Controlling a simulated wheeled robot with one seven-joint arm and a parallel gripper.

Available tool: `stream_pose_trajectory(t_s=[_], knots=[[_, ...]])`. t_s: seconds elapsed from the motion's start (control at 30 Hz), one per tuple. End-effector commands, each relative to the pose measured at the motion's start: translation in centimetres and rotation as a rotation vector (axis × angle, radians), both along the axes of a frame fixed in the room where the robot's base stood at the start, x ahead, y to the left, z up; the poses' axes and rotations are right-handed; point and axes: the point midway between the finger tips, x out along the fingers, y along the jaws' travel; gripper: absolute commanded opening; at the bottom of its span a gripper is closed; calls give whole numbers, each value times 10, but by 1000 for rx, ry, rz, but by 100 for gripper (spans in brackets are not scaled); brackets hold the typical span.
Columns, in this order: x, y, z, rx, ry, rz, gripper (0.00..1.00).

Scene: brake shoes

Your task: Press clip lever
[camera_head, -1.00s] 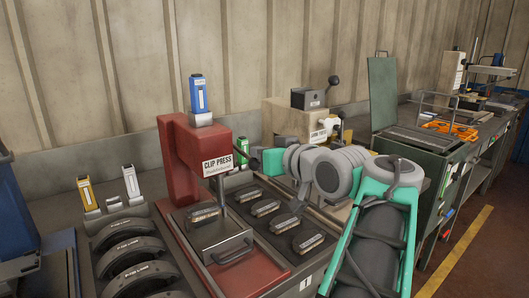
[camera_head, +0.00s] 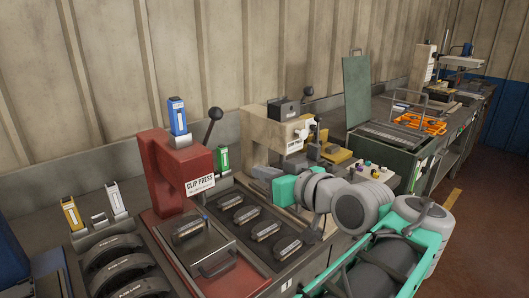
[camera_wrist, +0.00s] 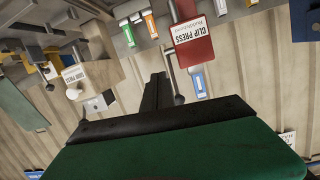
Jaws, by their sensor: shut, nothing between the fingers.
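The red clip press (camera_head: 175,170) stands left of centre in the head view, with its white label facing me. Its lever (camera_head: 215,114), a dark rod with a round black knob, stands raised at the press's right side. In the wrist view, which looks upside down, the press (camera_wrist: 192,45) is at the top and the lever knob (camera_wrist: 179,100) is just right of my fingers. My gripper (camera_head: 256,172) is shut and empty, to the right of the press and below the knob, apart from the lever. Its dark fingers show in the wrist view (camera_wrist: 157,82).
A brake pad (camera_head: 189,230) lies on the press's plate. Several pads lie in the dark tray (camera_head: 282,262) beside it. A beige press (camera_head: 268,130) stands behind my gripper. Blue (camera_head: 178,116) and green (camera_head: 222,158) dispensers are near the lever. Curved shoes lie front left.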

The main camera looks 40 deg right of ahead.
Motion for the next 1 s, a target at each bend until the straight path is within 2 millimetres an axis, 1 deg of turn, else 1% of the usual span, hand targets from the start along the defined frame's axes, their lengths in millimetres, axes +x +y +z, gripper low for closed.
stream_pose_trajectory(t_s=[0.03,0.33,0.6,0.67,0.73,0.77,0.87,0.9,0.97,1.0], knots=[[-2,0,9,4,-1,-3,0],[-7,3,1,-1,-6,-2,0],[-7,3,1,-2,-6,-2,0],[-6,4,1,-1,-3,-1,0],[-1,9,-2,7,18,11,0],[4,12,-6,13,37,20,0],[25,36,-27,48,150,66,0],[34,50,-39,63,214,88,0],[43,72,-59,83,320,117,0],[46,87,-72,91,392,133,0]])
